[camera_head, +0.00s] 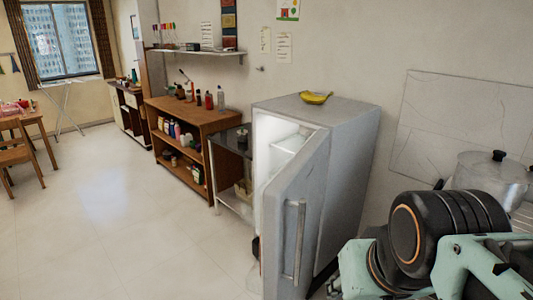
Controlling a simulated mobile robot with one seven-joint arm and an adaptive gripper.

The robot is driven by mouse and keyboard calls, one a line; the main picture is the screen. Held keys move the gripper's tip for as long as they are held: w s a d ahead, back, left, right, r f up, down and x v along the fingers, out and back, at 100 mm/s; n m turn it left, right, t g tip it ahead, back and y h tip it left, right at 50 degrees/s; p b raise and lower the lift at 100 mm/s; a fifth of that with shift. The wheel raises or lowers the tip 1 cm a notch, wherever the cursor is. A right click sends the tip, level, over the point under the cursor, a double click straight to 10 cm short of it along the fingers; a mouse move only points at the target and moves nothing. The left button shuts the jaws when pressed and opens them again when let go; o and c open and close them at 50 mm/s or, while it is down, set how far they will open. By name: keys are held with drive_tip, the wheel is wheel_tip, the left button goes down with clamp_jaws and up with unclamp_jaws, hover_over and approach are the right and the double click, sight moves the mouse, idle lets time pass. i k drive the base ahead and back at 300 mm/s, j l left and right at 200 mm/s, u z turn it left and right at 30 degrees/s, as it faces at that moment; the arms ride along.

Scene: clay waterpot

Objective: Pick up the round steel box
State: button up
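I cannot pick out a round steel box for certain in the head view. The nearest match in look is a round, shiny steel pot (487,179) with a lid and black knob, at the right; my arm covers its lower part. I cannot tell whether it is the task's box. My arm's teal and black links fill the lower right corner, in front of the pot. My gripper is out of the picture.
A grey fridge (343,150) stands centre-right, its door (298,230) swung open towards me. A wooden shelf unit (205,118) holds several bottles. Pale floor (120,210) is clear at left, before a table and chair (18,152).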

sight(242, 139)
drive_tip(key=u, duration=0.2)
drive_tip(key=i+j+u, duration=0.1)
drive_tip(key=j, duration=0.25)
drive_tip(key=i+j+u, duration=0.15)
drive_tip(key=j, duration=0.2)
drive_tip(key=i+j+u, duration=0.1)
drive_tip(key=j, duration=0.25)
drive_tip(key=i+j+u, duration=0.15)
drive_tip(key=j, duration=0.15)
drive_tip(key=i+j+u, duration=0.4)
drive_tip(key=i+j, duration=0.15)
drive_tip(key=i, duration=0.2)
drive_tip(key=i+j+z, duration=0.1)
drive_tip(key=i, duration=0.45)
drive_tip(key=i+j, duration=0.2)
drive_tip(key=i, duration=0.3)
drive_tip(key=i+l+z, duration=0.15)
drive_tip(key=i+z, duration=1.1)
drive_tip(key=i, duration=0.15)
drive_tip(key=i+j+z, duration=0.1)
drive_tip(key=i+z, duration=0.2)
drive_tip(key=i, duration=0.25)
